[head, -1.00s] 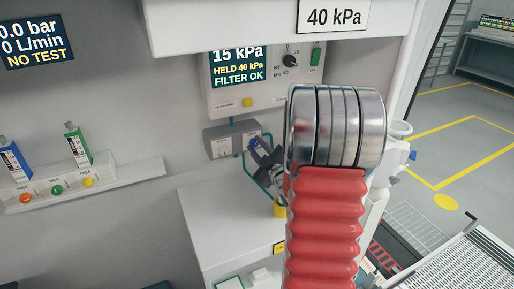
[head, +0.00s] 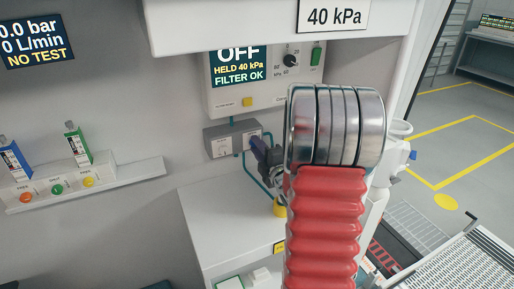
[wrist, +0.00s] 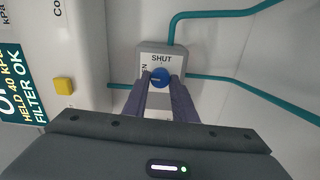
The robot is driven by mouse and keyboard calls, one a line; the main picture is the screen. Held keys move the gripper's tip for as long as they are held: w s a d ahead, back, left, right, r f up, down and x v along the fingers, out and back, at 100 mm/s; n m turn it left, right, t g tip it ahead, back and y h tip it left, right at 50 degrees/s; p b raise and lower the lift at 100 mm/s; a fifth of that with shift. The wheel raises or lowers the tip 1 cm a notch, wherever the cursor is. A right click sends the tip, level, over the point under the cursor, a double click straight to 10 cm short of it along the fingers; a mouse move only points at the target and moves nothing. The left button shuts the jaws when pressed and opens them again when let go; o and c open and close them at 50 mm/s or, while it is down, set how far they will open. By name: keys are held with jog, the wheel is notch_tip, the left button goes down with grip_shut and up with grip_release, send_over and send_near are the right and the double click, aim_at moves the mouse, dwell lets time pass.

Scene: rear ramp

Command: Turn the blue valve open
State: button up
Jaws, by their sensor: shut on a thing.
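The blue valve (wrist: 160,76) is a round knob on a grey box marked SHUT above it, with a partly covered label ending in N at its left. My gripper (wrist: 160,85) is shut on the valve, a dark finger at each side. A small pale mark shows on the knob, but which way the valve points is hard to tell. In the head view my gripper (head: 256,146) reaches the right part of the grey valve box (head: 218,141) and hides the knob.
The panel screen (head: 239,64) reads OFF, HELD 40 kPa, FILTER OK. A yellow button (wrist: 63,86) is left of the valve in the wrist view. Teal pipes (wrist: 225,80) run to the box. A white cabinet (head: 222,220) stands below it. My red arm sleeve hides much of the middle.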

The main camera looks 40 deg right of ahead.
jog(key=shift+a+f, duration=0.25)
jog(key=o, duration=0.8)
jog(key=shift+c, duration=0.2)
jog(key=shift+o, duration=1.4)
jog(key=shift+d+r, duration=0.15)
jog(key=shift+s, duration=0.1)
